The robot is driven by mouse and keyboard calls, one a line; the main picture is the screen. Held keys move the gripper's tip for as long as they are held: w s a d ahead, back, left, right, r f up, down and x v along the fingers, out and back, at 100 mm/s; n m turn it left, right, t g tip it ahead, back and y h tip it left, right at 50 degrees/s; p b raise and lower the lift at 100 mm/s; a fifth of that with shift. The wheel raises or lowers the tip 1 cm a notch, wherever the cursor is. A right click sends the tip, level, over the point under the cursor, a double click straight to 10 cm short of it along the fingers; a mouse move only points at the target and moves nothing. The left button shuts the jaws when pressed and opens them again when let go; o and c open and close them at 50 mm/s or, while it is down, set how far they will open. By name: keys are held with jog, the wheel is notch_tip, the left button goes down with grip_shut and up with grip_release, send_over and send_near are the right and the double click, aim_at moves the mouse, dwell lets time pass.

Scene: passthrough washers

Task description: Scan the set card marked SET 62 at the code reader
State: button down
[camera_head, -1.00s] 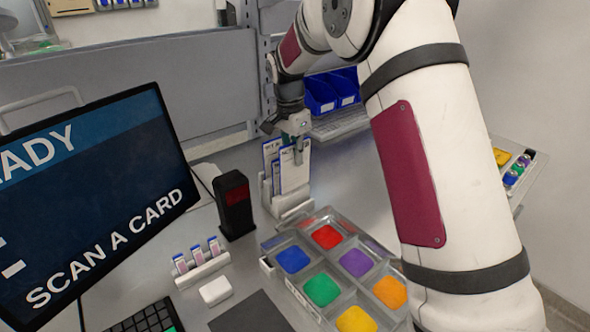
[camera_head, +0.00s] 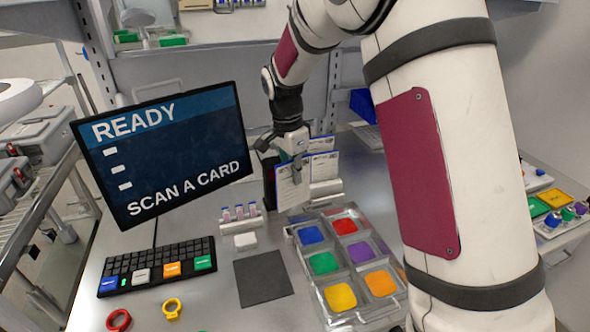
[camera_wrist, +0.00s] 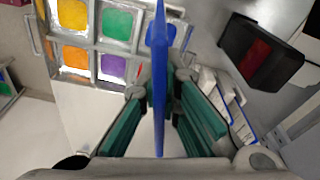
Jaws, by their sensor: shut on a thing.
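My gripper (camera_head: 297,170) is shut on a white card with a blue edge (camera_head: 291,193), held upright. In the wrist view the card (camera_wrist: 158,75) is edge-on between the green finger pads of my gripper (camera_wrist: 160,100); its marking cannot be read. The black code reader (camera_head: 268,188) is mostly hidden behind the gripper and card. The wrist view shows the reader (camera_wrist: 258,52) with its dark red window, to the right of the card and apart from it. Other cards (camera_head: 323,167) stand in a rack right of the gripper; their numbers are too small to read.
A monitor (camera_head: 165,150) reads READY, SCAN A CARD. A tray (camera_head: 335,215) with coloured compartments lies in front of the rack. A small vial holder (camera_head: 242,222), a white block (camera_head: 246,241), a dark mat (camera_head: 263,278) and a keyboard (camera_head: 157,268) are on the bench.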

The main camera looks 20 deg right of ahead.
jog(key=w+f+b, duration=0.5)
jog(key=w+f, duration=0.1)
jog(key=f, duration=0.3)
jog(key=shift+f, duration=0.4)
dwell(0.8)
